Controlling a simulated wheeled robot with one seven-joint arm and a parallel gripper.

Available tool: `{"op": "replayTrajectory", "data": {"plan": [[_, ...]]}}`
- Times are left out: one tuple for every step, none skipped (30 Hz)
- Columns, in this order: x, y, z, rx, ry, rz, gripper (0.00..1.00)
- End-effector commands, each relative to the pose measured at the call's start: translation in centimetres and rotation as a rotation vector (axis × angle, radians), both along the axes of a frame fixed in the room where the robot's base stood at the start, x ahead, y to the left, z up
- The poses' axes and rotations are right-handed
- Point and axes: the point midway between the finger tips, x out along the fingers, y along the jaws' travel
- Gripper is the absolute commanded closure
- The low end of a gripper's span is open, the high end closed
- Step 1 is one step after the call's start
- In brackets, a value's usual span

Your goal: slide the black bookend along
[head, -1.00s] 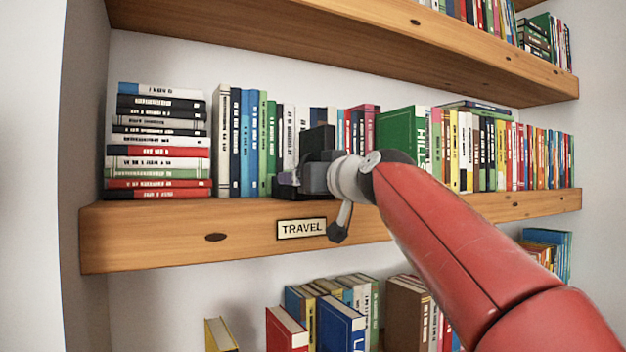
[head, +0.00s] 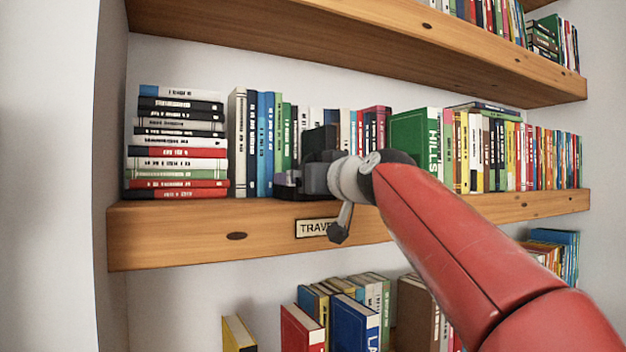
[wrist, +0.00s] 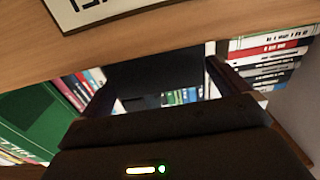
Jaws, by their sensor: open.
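The black bookend (head: 319,142) stands upright on the middle shelf in the head view, in front of part of the book row. My gripper (head: 290,185) is at its lower part, at the shelf's front, and hides its base. In the wrist view the bookend's dark plate (wrist: 155,75) shows between the two fingers of my gripper (wrist: 160,85). The fingers are apart, one on each side of it. I cannot tell whether either finger touches it.
A stack of flat books (head: 177,145) lies left of the upright books (head: 265,140). A large green book (head: 413,145) stands to the right. The TRAVEL label (head: 314,228) is on the shelf edge (head: 180,237), partly behind my arm. Another shelf (head: 330,45) hangs above.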

Motion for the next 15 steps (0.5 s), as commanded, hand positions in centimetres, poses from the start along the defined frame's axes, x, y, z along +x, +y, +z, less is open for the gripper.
{"op": "replayTrajectory", "data": {"plan": [[0.0,0.0,0.0,0.0,0.0,0.0,0.0],[0.0,0.0,0.0,0.0,0.0,-0.001,0.0],[-0.1,-0.1,0.0,0.0,0.0,-0.001,0.0],[-0.2,-0.1,0.0,0.001,-0.001,-0.001,0.0],[-0.3,-0.2,0.0,0.0,-0.001,-0.002,0.0],[-0.6,-0.5,-0.1,0.0,-0.002,-0.002,0.0],[-1.0,-0.7,-0.1,0.0,-0.004,-0.003,0.0],[-1.3,-0.9,-0.1,0.0,-0.004,-0.003,0.0],[-1.9,-1.2,-0.2,0.0,-0.004,-0.003,0.0],[-2.4,-1.5,-0.2,0.001,-0.003,-0.002,0.0],[-2.8,-1.8,-0.3,0.001,-0.003,-0.003,0.0],[-3.5,-2.2,-0.2,0.0,-0.004,-0.004,0.0],[-3.9,-2.4,-0.2,0.001,-0.003,-0.004,0.0],[-4.4,-2.7,-0.2,0.002,-0.003,-0.003,0.0],[-4.9,-3.0,-0.2,0.001,-0.003,-0.003,0.0]]}}
